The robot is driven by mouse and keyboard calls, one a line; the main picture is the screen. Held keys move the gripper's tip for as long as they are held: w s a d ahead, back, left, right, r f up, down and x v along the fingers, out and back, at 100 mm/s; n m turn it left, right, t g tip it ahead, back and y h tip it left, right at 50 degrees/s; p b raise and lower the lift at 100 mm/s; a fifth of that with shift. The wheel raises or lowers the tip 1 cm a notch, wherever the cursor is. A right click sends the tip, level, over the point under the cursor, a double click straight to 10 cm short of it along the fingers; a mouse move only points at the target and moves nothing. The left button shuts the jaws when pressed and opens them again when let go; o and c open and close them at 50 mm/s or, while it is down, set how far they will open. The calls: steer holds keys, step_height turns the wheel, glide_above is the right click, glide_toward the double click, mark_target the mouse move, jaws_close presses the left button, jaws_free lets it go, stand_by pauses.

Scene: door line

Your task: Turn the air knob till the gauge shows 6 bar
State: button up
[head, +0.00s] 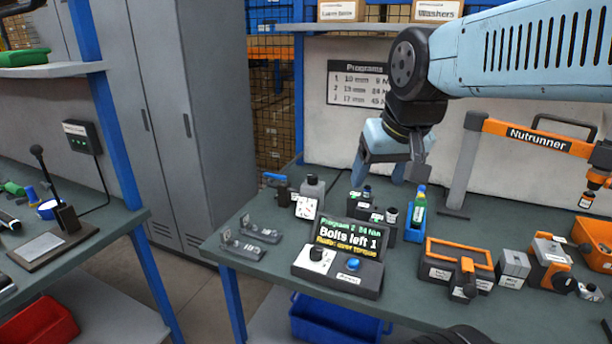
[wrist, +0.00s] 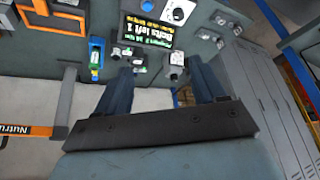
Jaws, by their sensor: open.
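In the wrist view a similar unit (wrist: 177,60) shows between my finger tips, nearer the right one. My gripper (head: 388,178) is open and empty, above the back of the bench right of the knob. It also shows in the wrist view (wrist: 160,68). The knob is apart from the fingers.
A controller with a lit screen (head: 348,238) reading "Bolts left 1" stands in front. A bottle in a blue holder (head: 414,215) is close to my gripper's right. Small dark units (head: 365,205) stand below it. The nutrunner stand (head: 463,165) rises farther right.

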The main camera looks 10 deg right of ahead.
steer(key=w+r+m+g, duration=0.2)
steer(key=w+r+m, duration=0.2)
steer(key=w, duration=0.9)
steer(key=m+g, duration=0.3)
steer(key=m, duration=0.6)
glide_above(313, 175)
step_height(313, 175, down, 14)
step_height(313, 175, down, 14)
steer(key=shift+w+r, duration=0.15)
steer(key=shift+r, duration=0.1)
steer(key=shift+r, duration=0.1)
steer(key=c, duration=1.1)
